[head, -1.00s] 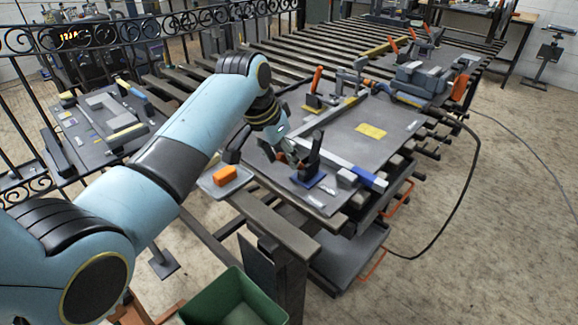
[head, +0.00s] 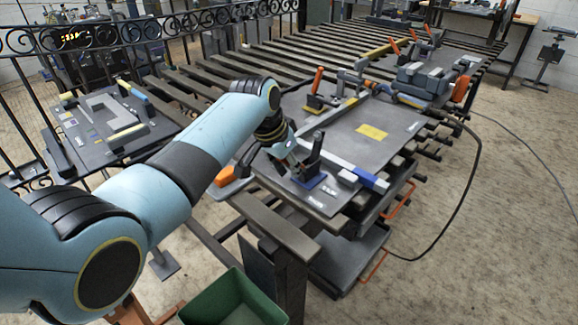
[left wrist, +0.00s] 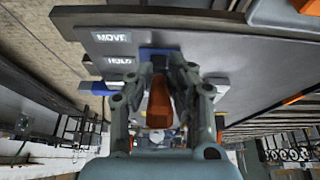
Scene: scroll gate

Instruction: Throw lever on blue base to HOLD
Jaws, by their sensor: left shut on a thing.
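The blue base (head: 313,181) sits near the front edge of the grey table plate; it also shows in the left wrist view (left wrist: 158,54). The lever with an orange handle (left wrist: 158,101) stands on it, between my fingers in the left wrist view. My left gripper (head: 303,160) is at the base, shut on the lever, with one finger on each side in the left wrist view (left wrist: 165,85). White labels MOVE (left wrist: 111,37) and HOLD (left wrist: 119,60) lie beside the base. In the head view the gripper hides most of the handle. My right gripper is not in view.
A grey bar with a blue end (head: 370,180) lies just right of the base. Another orange-handled lever (head: 317,82) stands farther back. A yellow label (head: 371,132) lies on the plate. A green bin (head: 235,300) stands below at the front. A black railing runs along the left.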

